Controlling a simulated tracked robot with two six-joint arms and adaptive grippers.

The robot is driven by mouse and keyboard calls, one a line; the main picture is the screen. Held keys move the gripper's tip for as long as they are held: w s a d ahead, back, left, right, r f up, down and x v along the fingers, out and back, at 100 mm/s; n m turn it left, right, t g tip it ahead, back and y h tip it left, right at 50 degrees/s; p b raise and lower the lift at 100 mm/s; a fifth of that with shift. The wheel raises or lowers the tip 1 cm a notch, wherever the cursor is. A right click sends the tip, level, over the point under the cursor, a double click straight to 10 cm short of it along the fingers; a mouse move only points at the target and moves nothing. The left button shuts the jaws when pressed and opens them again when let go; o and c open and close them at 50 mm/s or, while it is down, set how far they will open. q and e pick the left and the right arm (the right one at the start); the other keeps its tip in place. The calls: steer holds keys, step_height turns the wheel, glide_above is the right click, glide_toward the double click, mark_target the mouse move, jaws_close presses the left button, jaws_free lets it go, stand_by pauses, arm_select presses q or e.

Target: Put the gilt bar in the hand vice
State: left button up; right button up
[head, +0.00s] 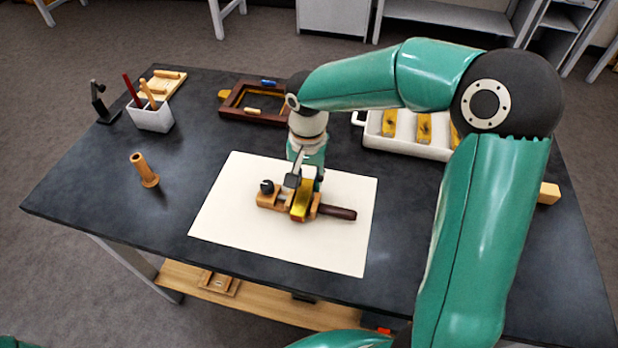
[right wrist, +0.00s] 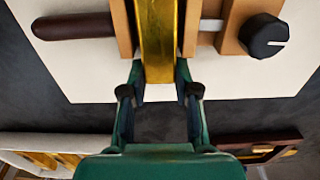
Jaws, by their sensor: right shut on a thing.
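The hand vice (head: 269,200) lies on a white sheet in the middle of the table, its dark handle (head: 338,212) pointing right and its black knob (head: 267,186) at the left. The gilt bar (head: 300,208) is a yellow metallic piece between the vice's wooden jaws. In the right wrist view the bar (right wrist: 157,40) runs between both jaws (right wrist: 230,25), which look very close to its sides; contact cannot be told. My right gripper (head: 305,176) is shut on the bar's far end, its fingers (right wrist: 160,80) either side. My left gripper is out of view.
A white tray (head: 405,145) with several gilt pieces stands behind at the right. A dark wooden frame (head: 236,103) lies at the back. A white pen cup (head: 152,118) and an upright wooden tool (head: 145,170) stand at the left. The sheet (head: 230,235) is clear around the vice.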

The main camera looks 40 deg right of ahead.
steer(key=shift+f, duration=0.25)
steer(key=o, duration=1)
steer(key=shift+o, duration=0.2)
step_height(320, 180, up, 12)
steer(key=shift+r+p, duration=0.15)
steer(key=shift+p, duration=0.15)
steer(key=shift+s, duration=0.1)
